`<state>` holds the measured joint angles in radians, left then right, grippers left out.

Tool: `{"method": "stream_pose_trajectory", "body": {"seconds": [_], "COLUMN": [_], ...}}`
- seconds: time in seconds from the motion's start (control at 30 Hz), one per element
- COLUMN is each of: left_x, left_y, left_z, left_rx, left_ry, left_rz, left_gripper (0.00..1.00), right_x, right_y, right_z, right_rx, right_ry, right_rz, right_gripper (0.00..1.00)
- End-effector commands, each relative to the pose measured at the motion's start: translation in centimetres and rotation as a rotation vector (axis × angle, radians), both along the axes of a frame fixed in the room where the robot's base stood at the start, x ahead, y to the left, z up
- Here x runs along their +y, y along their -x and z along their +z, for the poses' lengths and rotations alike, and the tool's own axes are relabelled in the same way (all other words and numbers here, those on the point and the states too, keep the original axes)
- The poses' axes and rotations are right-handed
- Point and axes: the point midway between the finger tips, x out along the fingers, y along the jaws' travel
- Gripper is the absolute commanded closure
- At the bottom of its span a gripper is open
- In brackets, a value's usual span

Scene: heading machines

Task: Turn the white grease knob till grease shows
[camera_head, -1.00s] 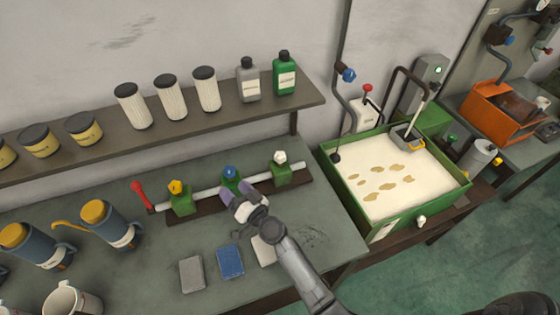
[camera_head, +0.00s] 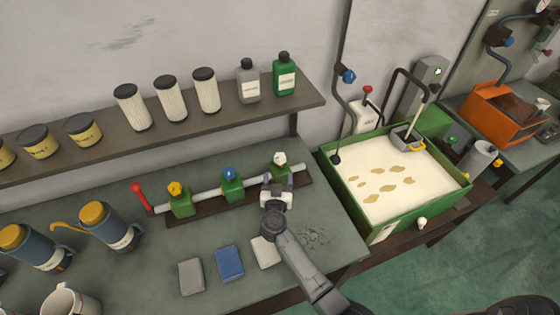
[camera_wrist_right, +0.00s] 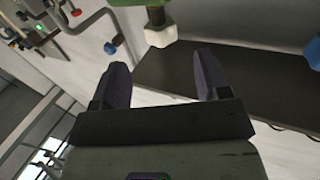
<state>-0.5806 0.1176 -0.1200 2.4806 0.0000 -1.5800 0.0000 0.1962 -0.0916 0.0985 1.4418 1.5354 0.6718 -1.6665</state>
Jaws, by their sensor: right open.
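A white knob (camera_head: 280,158) sits on top of the right-hand green block (camera_head: 283,177) of a valve rail on the bench. My right gripper (camera_head: 278,179) is open in front of this block, just below the knob in the head view. In the right wrist view, the white knob (camera_wrist_right: 160,36) shows beyond and between the spread fingertips (camera_wrist_right: 160,62), with nothing held. Whether a finger touches the block is unclear. No grease can be made out at the knob. My left gripper is not in view.
The rail also carries a blue knob (camera_head: 229,173), a yellow knob (camera_head: 175,188) and a red lever (camera_head: 138,194). Several filters and bottles stand on the shelf (camera_head: 180,131) above. Flat pads lie in front, including a blue one (camera_head: 229,262). A green tank (camera_head: 376,226) stands right.

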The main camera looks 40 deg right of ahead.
Motion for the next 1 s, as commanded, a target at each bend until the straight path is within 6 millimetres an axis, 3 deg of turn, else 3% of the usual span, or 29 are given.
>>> {"method": "stream_pose_trajectory", "body": {"seconds": [0.2, 0.5, 1.0], "left_x": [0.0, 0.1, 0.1], "left_y": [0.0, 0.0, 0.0], "left_z": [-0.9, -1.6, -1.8], "left_rx": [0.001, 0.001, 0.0], "left_ry": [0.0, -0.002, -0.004], "left_rz": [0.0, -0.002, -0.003], "left_gripper": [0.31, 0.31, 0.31], "right_x": [-2.7, -5.1, -5.7], "right_y": [-2.9, -5.5, -6.1], "right_z": [-0.1, -0.1, 0.0], "right_rx": [-0.001, -0.001, -0.001], "right_ry": [0.001, 0.0, -0.001], "right_rz": [0.001, 0.002, 0.001], "right_gripper": [0.31, 0.31, 0.32]}}
